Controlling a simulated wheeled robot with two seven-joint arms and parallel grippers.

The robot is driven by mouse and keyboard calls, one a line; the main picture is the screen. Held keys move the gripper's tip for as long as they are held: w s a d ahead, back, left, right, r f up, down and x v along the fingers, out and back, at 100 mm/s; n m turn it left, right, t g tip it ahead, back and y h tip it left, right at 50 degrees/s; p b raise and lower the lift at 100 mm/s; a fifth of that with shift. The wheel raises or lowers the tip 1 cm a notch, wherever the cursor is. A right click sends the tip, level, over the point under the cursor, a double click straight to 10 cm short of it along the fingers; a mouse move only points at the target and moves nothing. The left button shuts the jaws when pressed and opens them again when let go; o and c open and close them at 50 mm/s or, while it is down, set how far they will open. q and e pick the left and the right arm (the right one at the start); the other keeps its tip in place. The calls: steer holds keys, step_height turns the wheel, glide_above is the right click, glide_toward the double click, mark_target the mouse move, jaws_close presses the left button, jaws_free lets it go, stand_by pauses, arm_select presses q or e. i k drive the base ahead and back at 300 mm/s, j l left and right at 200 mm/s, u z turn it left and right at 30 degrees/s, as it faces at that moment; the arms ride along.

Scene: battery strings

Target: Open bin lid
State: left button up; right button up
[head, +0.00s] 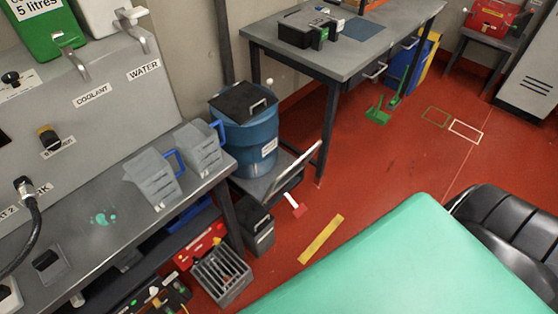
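A round blue bin (249,145) with a pale label stands on a low grey trolley between the workbench and the table. Its dark lid (240,99) lies across the top and looks closed, with a light metal handle (258,105) near its right side. A smaller dark grey container (261,236) stands on the floor below, close to the bench leg. I cannot see what is inside the blue bin. Neither of my grippers is in view.
Two grey jugs (154,181) with blue handles stand on the left bench, near the blue bin. The trolley's light handle (297,169) sticks out to the right. A grey table (350,47) stands behind. A green surface (410,260) fills the lower right.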

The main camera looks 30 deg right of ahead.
mark_target(253, 217)
steer(key=z, duration=0.7)
steer(key=i+l+u, duration=0.3)
steer(key=i+l, duration=0.2)
steer(key=l, duration=0.15)
steer(key=i+l+u, duration=0.3)
steer(key=i+l, duration=0.15)
steer(key=l, duration=0.3)
